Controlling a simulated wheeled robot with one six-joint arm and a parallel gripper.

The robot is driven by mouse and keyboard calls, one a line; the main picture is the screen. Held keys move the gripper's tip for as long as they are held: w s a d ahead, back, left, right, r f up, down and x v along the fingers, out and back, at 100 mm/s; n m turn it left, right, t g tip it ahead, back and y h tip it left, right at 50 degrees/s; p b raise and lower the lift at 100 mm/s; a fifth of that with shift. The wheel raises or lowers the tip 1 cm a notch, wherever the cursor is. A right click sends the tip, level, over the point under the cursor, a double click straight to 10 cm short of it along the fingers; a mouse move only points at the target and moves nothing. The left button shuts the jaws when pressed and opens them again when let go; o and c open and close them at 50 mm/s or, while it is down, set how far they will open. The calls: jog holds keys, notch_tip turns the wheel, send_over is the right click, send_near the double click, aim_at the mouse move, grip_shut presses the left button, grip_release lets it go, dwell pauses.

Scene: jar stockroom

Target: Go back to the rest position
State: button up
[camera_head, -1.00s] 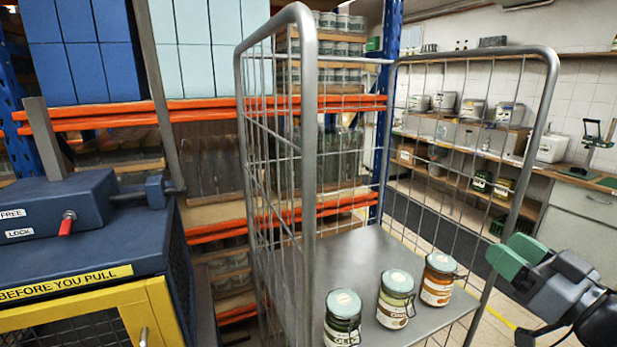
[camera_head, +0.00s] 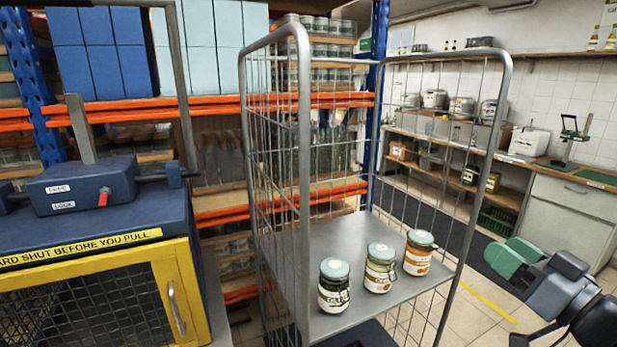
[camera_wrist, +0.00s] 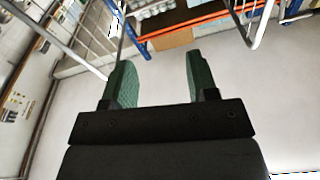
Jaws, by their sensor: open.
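My gripper (camera_head: 500,255) is at the right side of the head view, outside the roll cage and to the right of its mesh side. In the wrist view its two green fingers (camera_wrist: 158,85) stand wide apart with nothing between them. Three jars with pale green lids stand upright on the cage's grey shelf (camera_head: 345,240): a dark-labelled jar (camera_head: 334,287) at the left, a white-labelled jar (camera_head: 379,270) in the middle and an orange jar (camera_head: 417,255) at the right. My gripper is apart from all of them.
The roll cage (camera_head: 304,170) has tall metal mesh sides. A blue and yellow locker (camera_head: 185,290) stands at the left. Racking with orange beams (camera_head: 215,107) is behind. A workbench (camera_head: 570,185) runs along the right wall, with clear tiled floor before it.

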jog(key=s+a+f+m+g+h+p, duration=0.25)
jog(key=f+m+g, duration=0.25)
jog(key=f+g, duration=0.3)
jog(key=s+a+f+m+g+h+p, duration=0.1)
jog(key=a+f+m+g+h, duration=0.3)
jog(key=f, duration=0.6)
jog(key=a+r+n+g+h+p, duration=0.1)
jog(key=a+r+n+g+p, duration=0.1)
jog(key=a+n, duration=0.4)
jog(key=a+p, duration=0.1)
jog(key=a, duration=0.2)
jog(key=shift+s+n+g, duration=0.3)
jog(key=shift+s, duration=0.1)
jog(key=shift+c, duration=0.3)
